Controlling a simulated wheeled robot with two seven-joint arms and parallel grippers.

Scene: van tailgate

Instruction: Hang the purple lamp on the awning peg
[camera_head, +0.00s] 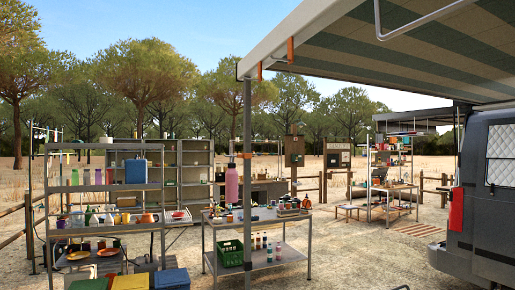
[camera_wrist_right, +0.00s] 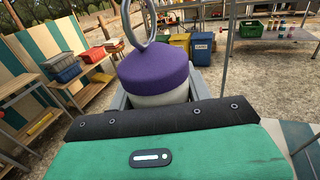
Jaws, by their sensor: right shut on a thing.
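The purple lamp (camera_wrist_right: 153,72) has a purple cap, a pale body below it and a metal ring (camera_wrist_right: 139,25) on top. In the right wrist view my right gripper (camera_wrist_right: 158,98) is shut on its pale body, with a grey finger on each side. The lower part of the lamp is hidden behind my gripper's body. In the head view two orange pegs hang from the awning's edge, one larger (camera_head: 290,50) and one smaller (camera_head: 259,70); both look empty. I cannot tell which one is the task's peg. My left gripper is in neither view.
The awning (camera_head: 330,25) spans the upper right, with a grey post (camera_head: 247,120) at its corner. A metal table (camera_head: 275,262) with a green crate (camera_head: 230,253) stands below. A loaded shelf (camera_head: 105,187) is at left, the van (camera_head: 490,200) at right. Ground between table and van is open.

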